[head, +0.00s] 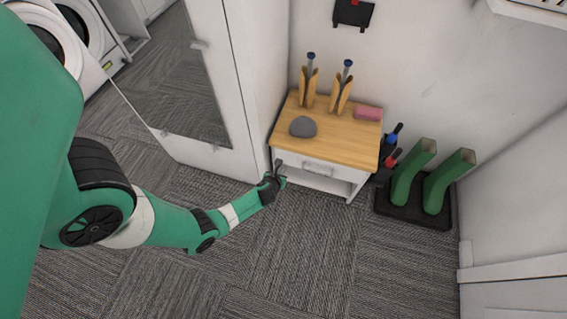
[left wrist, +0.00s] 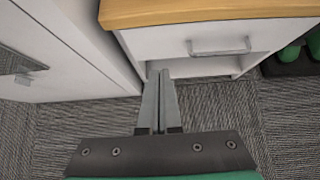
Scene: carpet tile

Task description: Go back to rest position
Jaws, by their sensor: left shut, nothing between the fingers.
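My left gripper (head: 277,176) is in front of the left front corner of a small white cabinet with a wooden top (head: 345,146). In the left wrist view my left gripper (left wrist: 160,75) is shut and empty, its fingertips together just below the cabinet's drawer (left wrist: 200,42). I cannot tell whether the fingertips touch the cabinet. The drawer handle (left wrist: 218,47) is to the right of the fingertips and free of them. The drawer looks closed. My right gripper is not in view.
A tall white mirrored cabinet (head: 245,90) stands close on the left. Green boots (head: 436,190) stand on a black tray at the right. On the wooden top are a grey object (head: 303,127), a pink block (head: 368,113) and two wooden holders. Carpet in front is clear.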

